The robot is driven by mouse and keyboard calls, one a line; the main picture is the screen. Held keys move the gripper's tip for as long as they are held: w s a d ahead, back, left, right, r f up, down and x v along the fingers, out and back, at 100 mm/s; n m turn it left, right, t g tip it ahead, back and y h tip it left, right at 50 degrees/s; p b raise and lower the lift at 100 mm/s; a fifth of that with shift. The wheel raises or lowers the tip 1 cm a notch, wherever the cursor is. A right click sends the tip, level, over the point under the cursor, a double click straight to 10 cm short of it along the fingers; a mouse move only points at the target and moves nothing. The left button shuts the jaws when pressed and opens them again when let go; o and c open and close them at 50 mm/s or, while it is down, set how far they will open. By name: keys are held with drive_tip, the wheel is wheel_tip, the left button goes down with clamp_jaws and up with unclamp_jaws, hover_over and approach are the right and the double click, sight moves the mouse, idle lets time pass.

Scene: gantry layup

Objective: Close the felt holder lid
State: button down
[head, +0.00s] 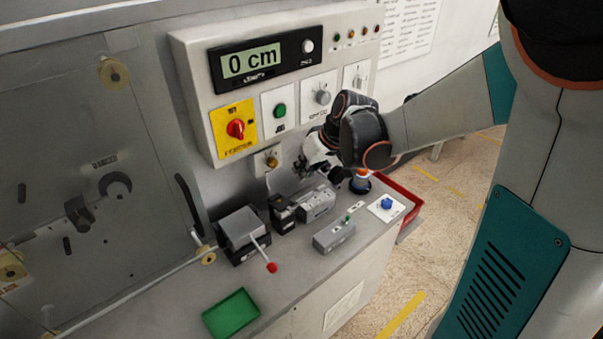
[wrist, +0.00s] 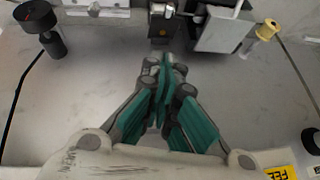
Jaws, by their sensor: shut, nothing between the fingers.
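No part is plainly marked as the felt holder. In the head view, a small black and grey unit (head: 283,213) and a grey block (head: 317,203) stand on the bench, and I cannot tell whether either has an open lid. Left of them is a grey box (head: 240,228) on a black base with a red-knobbed lever (head: 270,266). My gripper (head: 305,167) is above and behind the grey block, partly hidden by my wrist. In the wrist view, my gripper (wrist: 165,68) is shut and empty, its tips just below a dark block (wrist: 162,24).
A grey box with a green button (head: 334,236) and a blue knob (head: 387,203) sit toward the bench's right. A green tray (head: 230,313) lies at the front, and a red tray (head: 403,193) is at the right end. The control panel (head: 198,95) juts out above the bench.

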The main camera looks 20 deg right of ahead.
drive_tip(key=b, duration=0.2)
hover_over(283, 205)
drive_tip(key=s+d, duration=0.1)
drive_tip(key=d, duration=0.2)
drive_tip(key=f, duration=0.6)
drive_tip(key=shift+s+a+f, duration=0.15)
drive_tip(key=shift+a, duration=0.05)
drive_tip(key=f, duration=0.2)
drive_tip(key=s+f, duration=0.1)
drive_tip(key=f, duration=0.1)
drive_tip(key=shift+s+a+b, duration=0.1)
drive_tip(key=shift+a+b, duration=0.15)
drive_tip(key=shift+b, duration=0.1)
drive_tip(key=f+b, duration=0.1)
drive_tip(key=s+t+b, duration=0.1)
drive_tip(key=b, duration=0.1)
drive_tip(key=f+t+b, duration=0.1)
drive_tip(key=b, duration=0.1)
drive_tip(key=shift+s+d+f+y, duration=0.3)
drive_tip(key=shift+s+f+y, duration=0.05)
drive_tip(key=shift+y, duration=0.05)
drive_tip(key=shift+r, duration=0.1)
